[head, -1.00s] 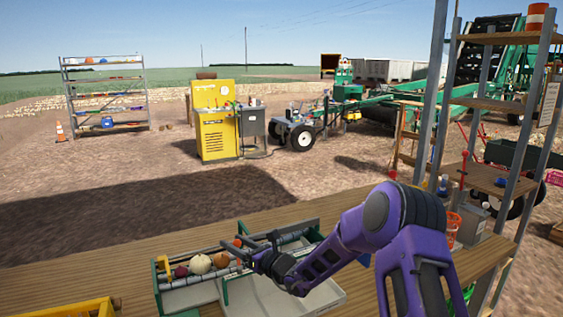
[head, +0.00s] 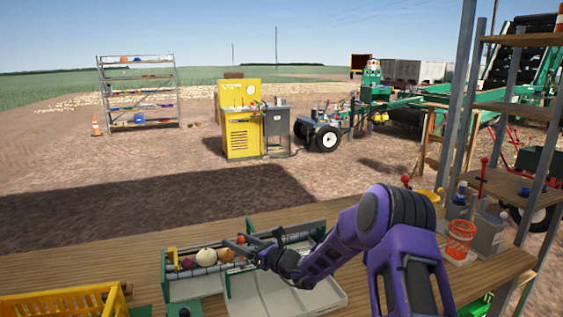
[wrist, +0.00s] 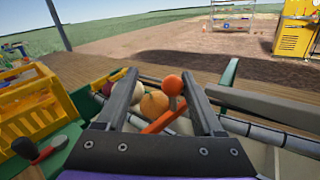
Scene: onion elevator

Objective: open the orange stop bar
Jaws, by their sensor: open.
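The orange stop bar (wrist: 163,120) shows in the wrist view as a short slanted orange bar between my finger pads, with a round orange end or ball (wrist: 172,85) just beyond it. In the head view a small orange piece (head: 240,239) shows beside my fingers. My gripper (head: 252,238) is open over the green-ended roller tray (head: 168,272); its fingers also show in the wrist view (wrist: 162,77). They straddle the orange bar, and I cannot tell whether they touch it. A white onion (head: 206,257), a tan onion (head: 226,255) and a purple one (head: 187,264) lie on the rollers.
The tray stands on a wooden table (head: 90,262). A yellow crate (head: 65,302) is at the front left. An orange basket (head: 460,238) and a metal box (head: 487,232) stand at the right near shelving posts.

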